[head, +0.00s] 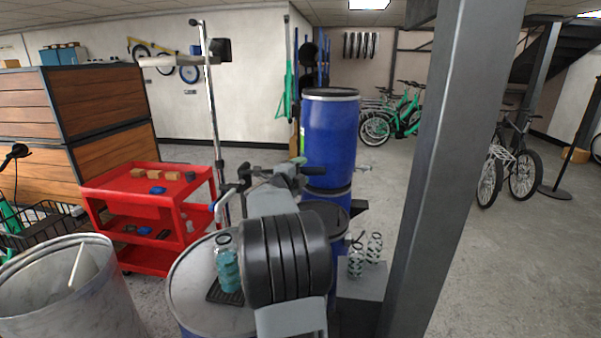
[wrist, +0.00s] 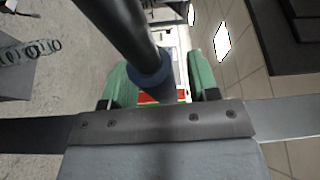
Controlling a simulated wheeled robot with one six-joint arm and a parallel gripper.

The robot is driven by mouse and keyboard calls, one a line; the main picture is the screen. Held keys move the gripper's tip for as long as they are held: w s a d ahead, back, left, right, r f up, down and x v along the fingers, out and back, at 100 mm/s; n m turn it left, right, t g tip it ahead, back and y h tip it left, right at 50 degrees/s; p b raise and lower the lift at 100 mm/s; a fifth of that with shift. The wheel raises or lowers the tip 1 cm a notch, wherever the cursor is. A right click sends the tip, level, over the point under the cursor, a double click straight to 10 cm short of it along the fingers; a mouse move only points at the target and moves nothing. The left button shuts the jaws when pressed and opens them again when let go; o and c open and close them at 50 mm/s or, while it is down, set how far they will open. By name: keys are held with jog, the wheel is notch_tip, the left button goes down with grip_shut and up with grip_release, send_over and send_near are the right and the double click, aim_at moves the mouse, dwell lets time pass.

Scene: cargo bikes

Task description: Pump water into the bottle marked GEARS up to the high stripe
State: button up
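A clear bottle (head: 228,272) with teal colouring on its lower body stands upright on a black mat (head: 222,297) on a drum's lid. Its marking and stripes are too small to read, and I cannot tell its water level. Two clear bottles with dark bands stand on a grey box: one in front (head: 356,262), one behind (head: 375,248). Their markings are unreadable too. My gripper (head: 298,161) is beyond my arm, by a black handle (head: 314,170). In the wrist view, its green fingers (wrist: 162,88) are apart, with a dark bar (wrist: 130,35) between them and a gap on the right.
A tall blue drum (head: 329,135) stands behind my gripper. A red cart (head: 150,190) with small items is on the left. A grey steel column (head: 440,170) rises on the right. A pale open barrel (head: 60,300) is at front left. Open floor lies right of the column.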

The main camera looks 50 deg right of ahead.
jog(key=shift+a, duration=0.1)
jog(key=s+a+b, duration=0.1)
jog(key=a+b, duration=0.1)
jog(key=a, duration=1.1)
jog(key=shift+a+f, duration=0.25)
jog(key=shift+a, duration=0.05)
